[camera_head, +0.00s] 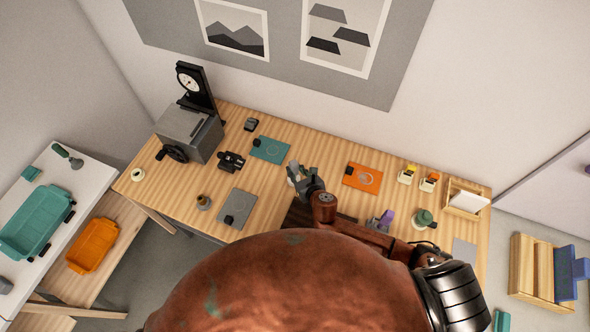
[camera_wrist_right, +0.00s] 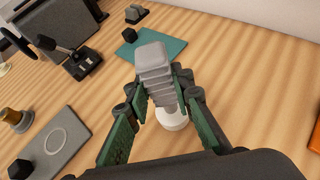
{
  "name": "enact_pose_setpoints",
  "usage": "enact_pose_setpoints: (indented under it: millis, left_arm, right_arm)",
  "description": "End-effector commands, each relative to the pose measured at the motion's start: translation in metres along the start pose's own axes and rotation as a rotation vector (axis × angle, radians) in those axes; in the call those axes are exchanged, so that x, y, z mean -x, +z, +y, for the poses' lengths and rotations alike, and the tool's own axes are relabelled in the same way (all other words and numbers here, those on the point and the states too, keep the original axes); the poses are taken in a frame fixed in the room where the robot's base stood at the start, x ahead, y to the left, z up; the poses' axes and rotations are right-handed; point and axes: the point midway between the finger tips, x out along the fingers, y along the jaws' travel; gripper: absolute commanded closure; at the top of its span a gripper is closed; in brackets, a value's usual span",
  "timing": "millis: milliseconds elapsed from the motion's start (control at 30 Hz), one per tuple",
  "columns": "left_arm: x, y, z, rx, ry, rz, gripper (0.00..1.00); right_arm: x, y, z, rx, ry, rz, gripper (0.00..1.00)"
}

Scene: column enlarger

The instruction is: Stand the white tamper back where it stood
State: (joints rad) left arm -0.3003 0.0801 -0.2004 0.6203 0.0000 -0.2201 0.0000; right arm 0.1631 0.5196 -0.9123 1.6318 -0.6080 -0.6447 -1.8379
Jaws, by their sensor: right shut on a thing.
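My right gripper (camera_head: 304,184) is over the middle of the wooden table, between the teal mat and the orange mat. In the right wrist view its green-padded fingers (camera_wrist_right: 157,112) are closed around a pale thing that looks like the white tamper (camera_wrist_right: 172,119). A light grey, stepped block (camera_wrist_right: 152,65) continues from its white rounded part, pointing away from the camera. In the head view only a small pale part of the tamper (camera_head: 292,171) shows. Whether its far end touches the table cannot be told. My left gripper is not in view.
A teal mat (camera_head: 272,150), an orange mat (camera_head: 364,178) and a grey mat (camera_head: 238,203) lie around the gripper. A brass-topped piece (camera_head: 203,201) stands left of the grey mat. A grey box (camera_head: 187,132) stands further left. Bare wood surrounds the held thing.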

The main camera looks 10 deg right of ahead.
Motion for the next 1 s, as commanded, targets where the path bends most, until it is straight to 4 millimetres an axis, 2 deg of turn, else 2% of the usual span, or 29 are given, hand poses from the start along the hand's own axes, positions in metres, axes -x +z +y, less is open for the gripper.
enact_pose_setpoints:
  millis: [467,500,800,1000]
  left_arm:
    - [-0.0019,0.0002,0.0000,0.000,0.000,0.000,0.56]
    - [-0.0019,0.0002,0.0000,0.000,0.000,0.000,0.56]
    - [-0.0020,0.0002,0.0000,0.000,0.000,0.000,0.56]
    - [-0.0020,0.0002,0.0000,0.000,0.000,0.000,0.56]
  right_arm:
    - [-0.0015,-0.0006,0.0005,0.000,0.001,-0.003,1.00]
    - [-0.0015,-0.0006,0.0005,0.000,0.001,-0.003,0.78]
    - [-0.0015,-0.0019,0.0003,0.000,0.000,-0.001,0.58]
    - [-0.0015,-0.0044,-0.0002,0.000,-0.001,0.003,0.58]
